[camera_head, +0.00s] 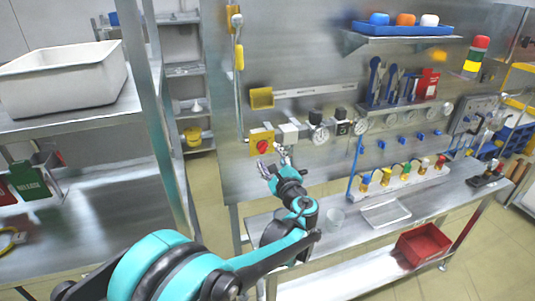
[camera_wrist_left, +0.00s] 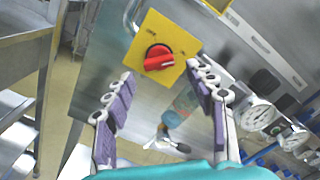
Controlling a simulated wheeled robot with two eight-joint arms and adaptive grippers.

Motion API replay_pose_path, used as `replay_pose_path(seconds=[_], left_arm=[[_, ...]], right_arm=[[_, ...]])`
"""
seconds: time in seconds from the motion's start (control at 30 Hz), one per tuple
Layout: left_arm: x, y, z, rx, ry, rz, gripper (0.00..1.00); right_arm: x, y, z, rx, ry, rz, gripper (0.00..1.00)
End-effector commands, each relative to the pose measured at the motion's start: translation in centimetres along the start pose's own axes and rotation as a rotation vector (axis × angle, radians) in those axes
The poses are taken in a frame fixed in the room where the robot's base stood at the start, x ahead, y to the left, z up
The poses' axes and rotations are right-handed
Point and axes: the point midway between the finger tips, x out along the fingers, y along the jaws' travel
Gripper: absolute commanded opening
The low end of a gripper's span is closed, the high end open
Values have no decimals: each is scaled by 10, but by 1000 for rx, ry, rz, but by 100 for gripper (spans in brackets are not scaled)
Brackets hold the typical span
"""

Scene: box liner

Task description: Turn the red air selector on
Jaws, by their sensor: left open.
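The red air selector (camera_wrist_left: 158,57) is a red rotary knob on a square yellow plate (camera_wrist_left: 150,35) on the steel panel. Its grip lies roughly sideways across the plate in the left wrist view. The small markings on the plate are too blurred to read. In the head view the selector (camera_head: 262,146) sits at the left of the panel. My left gripper (camera_head: 274,160) is open and empty, just in front of and slightly below the plate. In the left wrist view its purple-padded fingers (camera_wrist_left: 160,74) stand on either side below the knob, apart from it.
Grey boxes and gauges (camera_head: 320,134) sit right of the selector. A red bin (camera_head: 423,243) is on the lower shelf. A steel post (camera_head: 150,100) stands left.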

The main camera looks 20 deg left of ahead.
Motion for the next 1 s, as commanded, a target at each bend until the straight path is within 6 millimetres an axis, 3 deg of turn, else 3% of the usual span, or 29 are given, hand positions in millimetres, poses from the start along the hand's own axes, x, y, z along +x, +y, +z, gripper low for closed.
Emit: replay_pose_path(seconds=[0.2, 0.4, 1.0], left_arm=[[-51, -1, -1, 0, 4, -3, 56], [-80, 0, -1, 0, 2, -2, 56], [-88, 4, 0, -9, 4, 8, 56]], right_arm=[[0, 0, 0, 0, 0, 0, 40], [0, 0, 0, 0, 0, 0, 40], [1, 0, 1, 0, 0, 0, 40]])
